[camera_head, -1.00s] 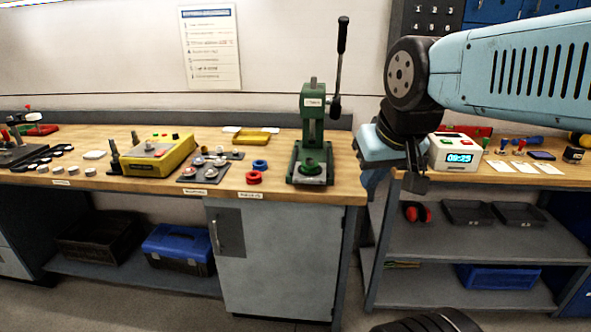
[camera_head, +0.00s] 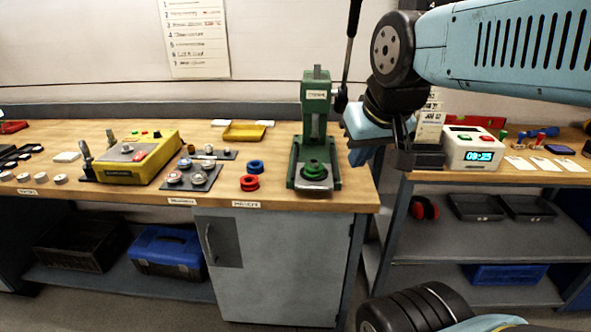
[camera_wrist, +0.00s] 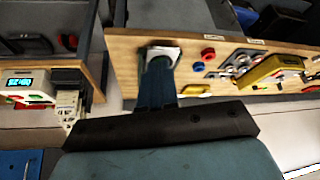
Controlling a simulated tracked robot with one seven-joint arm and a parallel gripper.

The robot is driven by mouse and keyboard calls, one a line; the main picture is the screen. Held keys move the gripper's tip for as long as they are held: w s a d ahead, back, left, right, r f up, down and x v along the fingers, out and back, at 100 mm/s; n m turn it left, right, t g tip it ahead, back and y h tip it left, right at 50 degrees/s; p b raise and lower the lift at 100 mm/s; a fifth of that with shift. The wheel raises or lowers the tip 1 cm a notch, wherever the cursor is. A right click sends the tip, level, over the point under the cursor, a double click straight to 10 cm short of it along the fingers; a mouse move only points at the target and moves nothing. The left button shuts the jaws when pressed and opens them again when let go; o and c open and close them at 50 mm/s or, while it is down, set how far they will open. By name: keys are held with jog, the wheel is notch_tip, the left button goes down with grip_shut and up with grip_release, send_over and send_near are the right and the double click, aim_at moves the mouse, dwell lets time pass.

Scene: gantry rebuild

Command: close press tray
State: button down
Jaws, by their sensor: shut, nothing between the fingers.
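The green press (camera_head: 315,105) stands upright near the right end of the left wooden bench, its lever raised. Its silver tray (camera_head: 313,186) shows at the foot, toward the bench's front edge, with a round green piece (camera_head: 313,168) just behind and above it. In the wrist view the press (camera_wrist: 158,85) appears upside down, with the pale tray (camera_wrist: 160,52) at its foot.
Red and blue rings (camera_head: 250,183) lie left of the press. A yellow fixture (camera_head: 140,158) and a dark plate of small parts (camera_head: 192,178) sit farther left. A white timer box (camera_head: 473,148) stands on the right bench. A gap separates the benches.

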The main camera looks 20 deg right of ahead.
jog(key=shift+w+d, duration=0.1)
jog(key=n+g+h, duration=0.2)
jog(key=n, duration=2.7)
send_over(307, 182)
jog(key=s+a, duration=0.3)
jog(key=s, duration=0.2)
notch_tip(307, 182, down, 10)
jog(key=shift+w+d+x, duration=0.1)
jog(key=shift+w+x, duration=0.05)
jog(key=shift+x, duration=2.45)
jog(key=shift+w+d+x, duration=0.1)
jog(key=shift+x, duration=2.5)
jog(key=shift+r, duration=0.1)
jog(key=w+d, duration=0.1)
jog(key=w, duration=0.2)
jog(key=w+d, duration=0.1)
jog(key=w, duration=0.2)
jog(key=w+d, duration=0.1)
jog(key=w, duration=0.2)
